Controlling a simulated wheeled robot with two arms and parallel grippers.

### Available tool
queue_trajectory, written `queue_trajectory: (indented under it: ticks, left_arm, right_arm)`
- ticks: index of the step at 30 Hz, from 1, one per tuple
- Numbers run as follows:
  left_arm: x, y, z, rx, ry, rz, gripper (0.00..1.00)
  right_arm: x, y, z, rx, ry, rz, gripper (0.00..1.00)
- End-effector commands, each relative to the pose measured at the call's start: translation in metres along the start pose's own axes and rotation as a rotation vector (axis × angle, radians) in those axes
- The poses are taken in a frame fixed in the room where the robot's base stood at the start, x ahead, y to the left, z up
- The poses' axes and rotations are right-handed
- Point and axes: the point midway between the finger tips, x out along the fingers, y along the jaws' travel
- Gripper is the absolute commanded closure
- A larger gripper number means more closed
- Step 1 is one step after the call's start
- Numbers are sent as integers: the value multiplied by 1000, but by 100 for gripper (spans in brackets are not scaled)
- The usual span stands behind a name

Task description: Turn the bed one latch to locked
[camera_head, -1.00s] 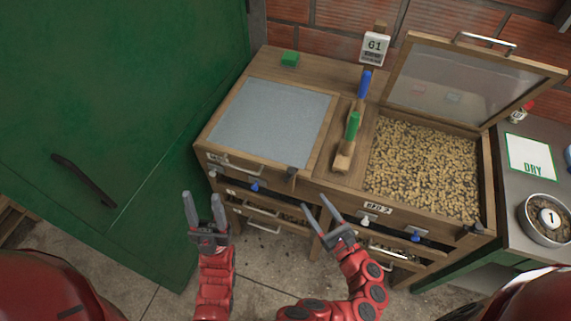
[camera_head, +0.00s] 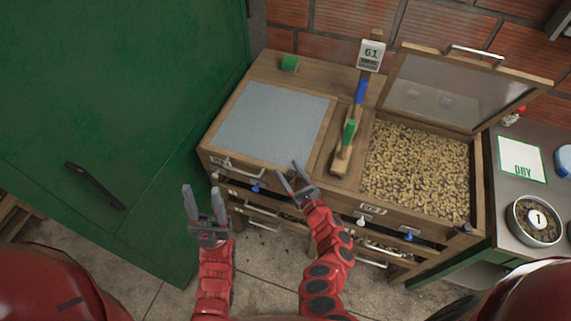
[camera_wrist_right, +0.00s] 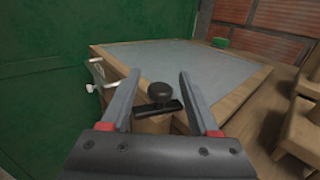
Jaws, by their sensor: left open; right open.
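Bed one is the left wooden bed, its grey screen lid (camera_head: 272,120) lying closed. In the right wrist view, the bed one latch (camera_wrist_right: 159,95) is a dark round knob on a flat bar, at the bed's front corner. The bar lies crosswise between my fingers. My right gripper (camera_head: 286,167) is open at this corner; its fingers stand on either side of the latch, and I cannot tell whether they touch it. In the head view the gripper largely hides the latch. My left gripper (camera_head: 202,188) is open and empty, in front of bed one's left side.
Bed two (camera_head: 420,175) stands to the right, full of beans, its lid (camera_head: 458,90) raised. A large green panel (camera_head: 110,110) closes off the left. A bowl (camera_head: 535,222) sits far right.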

Motion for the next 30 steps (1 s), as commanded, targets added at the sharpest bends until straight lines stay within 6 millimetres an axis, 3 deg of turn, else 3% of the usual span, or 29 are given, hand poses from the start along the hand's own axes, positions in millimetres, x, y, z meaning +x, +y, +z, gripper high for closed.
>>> queue_trajectory:
  ticks: [9, 19, 30]
  left_arm:
    - [1, 0, 0, 0, 0, 0, 50]
    - [1, 0, 0, 0, 0, 0, 50]
    - [1, 0, 0, 0, 0, 0, 50]
  right_arm:
    - [20, -1, -1, 0, 1, -1, 38]
    - [22, 0, -1, 0, 2, 0, 38]
    - [22, 0, -1, -1, 2, 0, 100]
